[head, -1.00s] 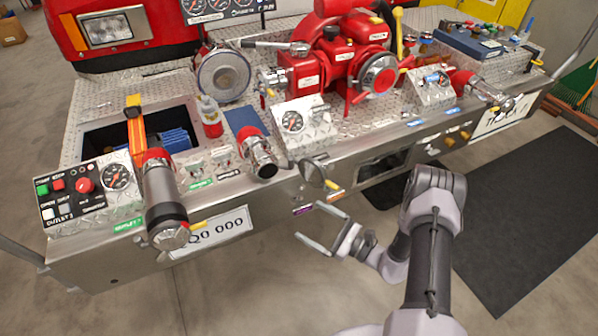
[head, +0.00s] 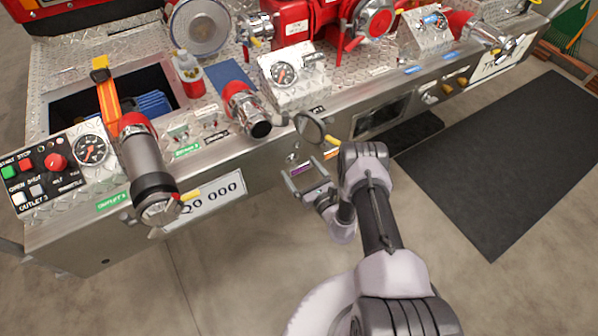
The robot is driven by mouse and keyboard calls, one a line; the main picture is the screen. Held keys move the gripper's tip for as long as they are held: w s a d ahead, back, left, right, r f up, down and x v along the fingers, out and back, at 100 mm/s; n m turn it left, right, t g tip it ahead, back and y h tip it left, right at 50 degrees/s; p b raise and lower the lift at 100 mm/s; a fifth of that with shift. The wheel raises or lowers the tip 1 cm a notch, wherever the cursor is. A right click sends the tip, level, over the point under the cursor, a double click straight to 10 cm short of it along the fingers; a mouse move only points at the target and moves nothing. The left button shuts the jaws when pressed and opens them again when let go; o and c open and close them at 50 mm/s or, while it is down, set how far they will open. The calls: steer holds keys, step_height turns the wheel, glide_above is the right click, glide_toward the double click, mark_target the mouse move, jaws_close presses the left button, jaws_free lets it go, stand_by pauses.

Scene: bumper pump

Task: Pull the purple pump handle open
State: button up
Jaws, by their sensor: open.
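A small purple label (head: 301,169) is on the front face of the metal bumper, below a round metal cap (head: 309,128). A small round metal fitting (head: 292,157) sits just above the label; the handle itself is too small to make out clearly. My gripper (head: 304,168) is open and empty, its two fingers pointing at the bumper face. In the head view the purple label shows between the fingertips. I cannot tell how much gap is left to the panel.
An orange label (head: 331,154) and a yellow lever (head: 331,140) are just right of the purple one. A capped metal outlet (head: 248,110) and a larger pipe (head: 150,175) stick out at left. A dark opening (head: 380,115) is at right. The floor in front is clear.

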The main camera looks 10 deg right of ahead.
mark_target(300, 170)
steer(key=shift+w+a, duration=0.25)
steer(key=shift+w, duration=0.4)
steer(key=shift+c, duration=0.4)
jaws_close()
steer(key=p+v, duration=0.2)
steer(key=v, duration=0.4)
steer(key=shift+s+d, duration=0.1)
steer(key=shift+s, duration=0.3)
steer(key=shift+s+d, duration=0.1)
steer(key=shift+s, duration=0.25)
steer(key=shift+o, duration=0.4)
jaws_free()
